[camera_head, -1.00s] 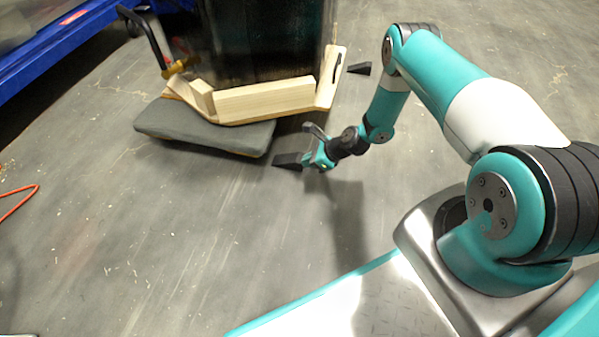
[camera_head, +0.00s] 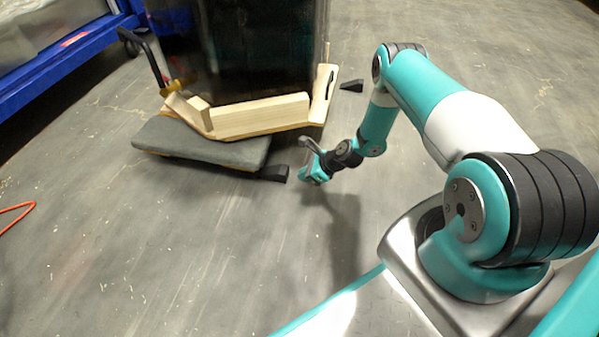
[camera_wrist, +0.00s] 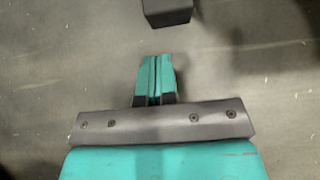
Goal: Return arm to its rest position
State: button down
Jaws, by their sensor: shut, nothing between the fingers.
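My gripper (camera_head: 306,172) is at the end of my teal arm, low over the grey floor, just right of a black wedge (camera_head: 274,173). In the wrist view my gripper (camera_wrist: 156,62) has its two teal fingers together with nothing between them. A black block (camera_wrist: 167,12), which looks like the wedge, lies ahead of the fingertips there, with a gap of floor between. My arm is bent, reaching out from its base at the right and down to the floor.
A dark tank (camera_head: 240,55) stands on a wooden base (camera_head: 262,116) behind the gripper. A grey pad (camera_head: 200,145) lies in front of it. Another black wedge (camera_head: 352,86) sits right of the tank. A blue frame (camera_head: 75,55) is at upper left. The floor in front is clear.

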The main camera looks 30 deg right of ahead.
jog(key=r+p, duration=0.1)
jog(key=s+d+r+p, duration=0.1)
jog(key=s+r+p, duration=0.1)
jog(key=r, duration=0.1)
jog(key=shift+d, duration=0.25)
jog(key=p+v, duration=0.1)
jog(key=v, duration=0.2)
jog(key=p+v, duration=0.1)
jog(key=v, duration=0.1)
jog(key=shift+s+d+f+p, duration=0.15)
jog(key=shift+d+p, duration=0.2)
jog(key=shift+d, duration=0.05)
